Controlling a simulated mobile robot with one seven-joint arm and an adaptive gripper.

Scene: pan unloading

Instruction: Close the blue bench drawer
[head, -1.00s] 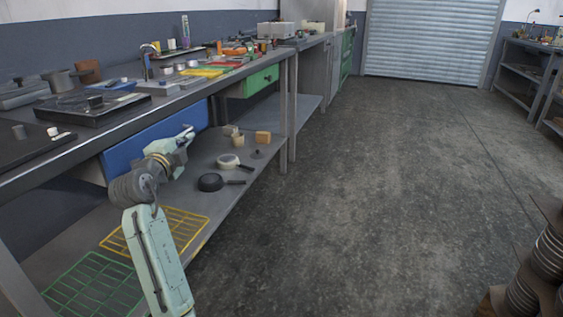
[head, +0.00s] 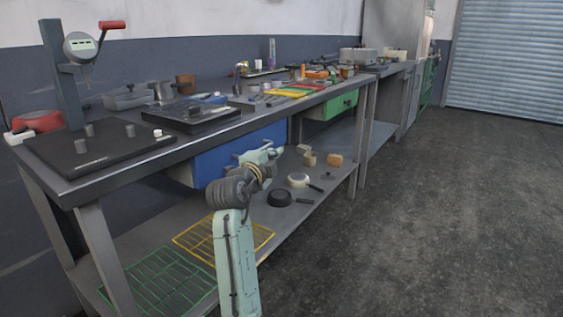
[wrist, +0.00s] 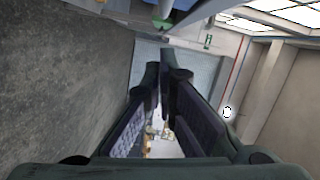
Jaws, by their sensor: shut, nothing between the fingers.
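The blue bench drawer (head: 225,157) sits under the top of the long workbench (head: 120,163), left of the green drawer. Its wide blue front shows, with its right lower part hidden behind my arm. I cannot tell how far out it stands. My gripper (head: 277,152) is in front of the right part of the blue front; I cannot tell whether it touches. In the wrist view my gripper (wrist: 166,68) has its dark fingers together and empty. A blue patch shows at the top edge of that view, too cut off to name.
The green drawer (head: 333,106) is further right. On the lower shelf lie a dark pan (head: 279,199), a light pan (head: 298,180), wooden blocks (head: 334,160), a yellow grid (head: 190,236) and a green grid (head: 150,285). The floor (head: 430,220) to the right is clear.

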